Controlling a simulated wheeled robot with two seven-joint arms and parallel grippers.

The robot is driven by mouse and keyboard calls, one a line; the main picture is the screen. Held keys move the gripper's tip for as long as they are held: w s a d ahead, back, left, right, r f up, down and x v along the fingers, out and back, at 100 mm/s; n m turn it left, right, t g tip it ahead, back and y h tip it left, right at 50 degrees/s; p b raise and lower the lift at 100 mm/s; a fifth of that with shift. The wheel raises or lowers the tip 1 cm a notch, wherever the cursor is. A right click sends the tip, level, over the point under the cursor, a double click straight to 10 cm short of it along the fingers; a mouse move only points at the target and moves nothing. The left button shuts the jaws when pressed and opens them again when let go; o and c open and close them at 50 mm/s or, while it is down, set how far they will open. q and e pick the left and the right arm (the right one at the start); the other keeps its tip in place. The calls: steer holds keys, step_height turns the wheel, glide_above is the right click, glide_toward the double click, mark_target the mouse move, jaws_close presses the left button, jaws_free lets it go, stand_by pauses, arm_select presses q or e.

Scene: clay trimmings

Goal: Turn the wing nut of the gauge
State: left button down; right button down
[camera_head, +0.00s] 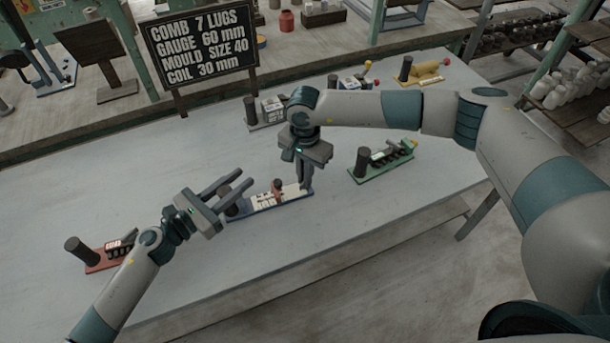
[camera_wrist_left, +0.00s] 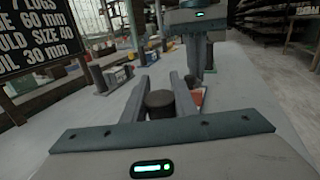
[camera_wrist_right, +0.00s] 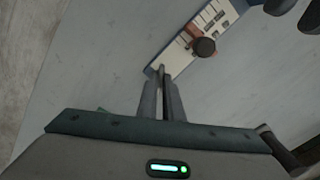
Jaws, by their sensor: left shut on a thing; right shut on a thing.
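The gauge (camera_head: 265,203) is a blue base with a white marked scale, a reddish-brown slider (camera_head: 277,186) and a dark upright post at its left end. It lies near the table's front edge. My left gripper (camera_head: 238,193) is shut on the dark post, which shows between its fingers in the left wrist view (camera_wrist_left: 160,104). My right gripper (camera_head: 305,190) points down at the gauge's right end, its fingers nearly together. In the right wrist view its fingertips (camera_wrist_right: 161,72) meet the end of the white scale (camera_wrist_right: 184,57). The wing nut there is hidden by the fingers.
A red-based tool (camera_head: 97,264) stands left and a green-based one (camera_head: 380,171) right on the grey table (camera_head: 215,270). More tools stand behind. A black sign (camera_head: 203,48) reads "GAUGE 60 mm". The table's front edge is close to the gauge.

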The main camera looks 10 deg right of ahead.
arm_select(q)
steer(key=shift+f, duration=0.1)
stand_by(0.3)
arm_select(e)
steer(key=c, duration=1.9)
jaws_free()
steer(key=shift+r, duration=0.1)
step_height(320, 180, up, 12)
arm_select(q)
steer(key=c, duration=1.4)
jaws_free()
steer(key=shift+o, duration=0.2)
